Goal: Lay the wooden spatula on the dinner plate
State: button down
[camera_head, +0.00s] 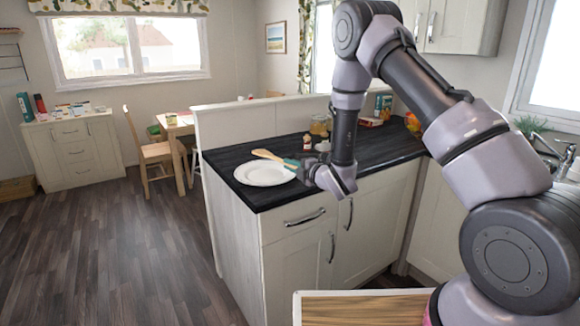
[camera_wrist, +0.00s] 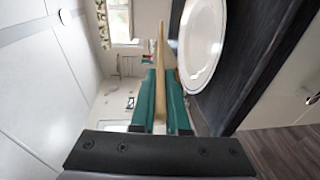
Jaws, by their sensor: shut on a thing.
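The wooden spatula (camera_head: 268,155) is pale wood and shows in the head view above the far edge of the plate. My gripper (camera_head: 296,164) is shut on its handle end, at the right of the plate. In the wrist view the spatula (camera_wrist: 160,75) stands out between the green fingers of my gripper (camera_wrist: 160,98). The white dinner plate (camera_head: 264,173) lies flat on the dark counter near its left end. It also shows in the wrist view (camera_wrist: 203,40), beside the spatula. I cannot tell whether the spatula touches the plate.
The dark counter (camera_head: 246,201) has free room in front of the plate. A small bottle (camera_head: 307,141) and a jar (camera_head: 320,126) stand behind my gripper. More packages (camera_head: 370,122) stand at the back right. A low partition (camera_head: 235,121) runs behind the counter.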

jog(key=shift+w+f, duration=0.15)
jog(key=shift+f, duration=0.2)
notch_tip(320, 180, down, 6)
dwell(0.5)
jog(key=shift+f, duration=0.1)
jog(key=c, duration=0.8)
grip_release()
jog(key=shift+c, duration=0.2)
jog(key=v, duration=1)
jog(key=shift+s+d, duration=0.2)
jog(key=shift+s, duration=0.15)
